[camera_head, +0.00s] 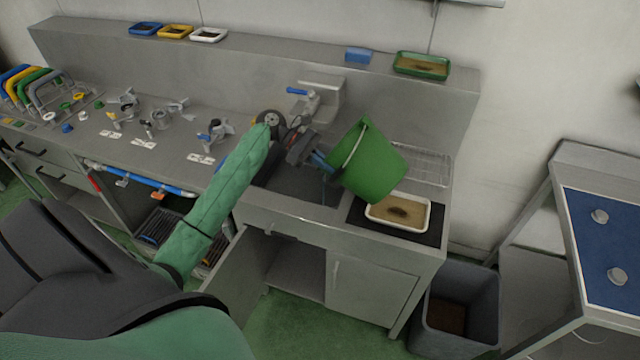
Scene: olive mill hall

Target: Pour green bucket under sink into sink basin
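The green bucket (376,168) is held in the air over the right part of the sink. It is tilted far to the left, with its rim and thin wire handle facing the basin. My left gripper (322,162) reaches in from the left and is shut on the bucket near its rim; the fingertips are partly hidden. The sink basin (300,187) lies below, with its near part visible and the rest behind my arm. A faint bluish patch shows below the bucket's mouth, too small to identify. My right gripper is not in view.
A white tray with brown matter (426,214) sits on a dark mat right of the basin, close under the bucket. A faucet (312,98) stands behind the sink. The cabinet door (236,268) below hangs open. A grey bin (490,312) stands at right.

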